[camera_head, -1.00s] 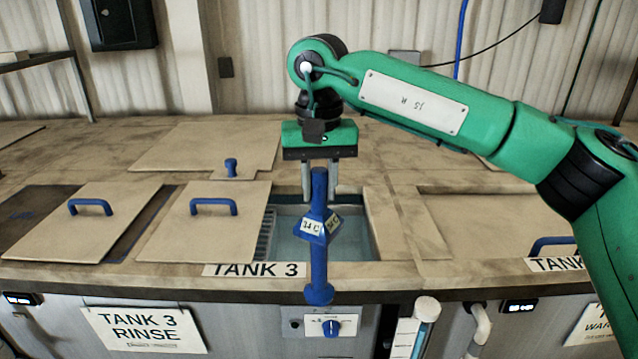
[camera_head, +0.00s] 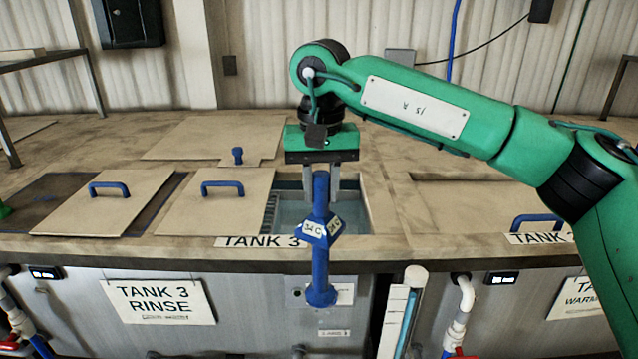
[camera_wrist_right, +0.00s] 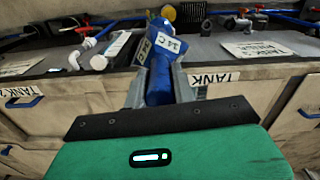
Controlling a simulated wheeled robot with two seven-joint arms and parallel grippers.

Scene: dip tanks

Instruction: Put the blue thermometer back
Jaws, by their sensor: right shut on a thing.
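The blue thermometer (camera_head: 320,264) hangs upright in my right gripper (camera_head: 321,196), in front of the open part of tank 3. It has a faceted middle with white labels, one of which seems to read 34 C. My right gripper is shut on its upper stem. In the right wrist view the blue thermometer (camera_wrist_right: 160,62) sits between the two fingers of my right gripper (camera_wrist_right: 160,88). Tank 3's opening (camera_head: 345,207) shows water behind the thermometer. My left gripper is not in view.
Lids with blue handles (camera_head: 222,188) lie left of the opening, and another lid (camera_head: 540,222) is at the right. A white tube holder (camera_head: 400,315) and pipes (camera_head: 462,315) stand on the tank front.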

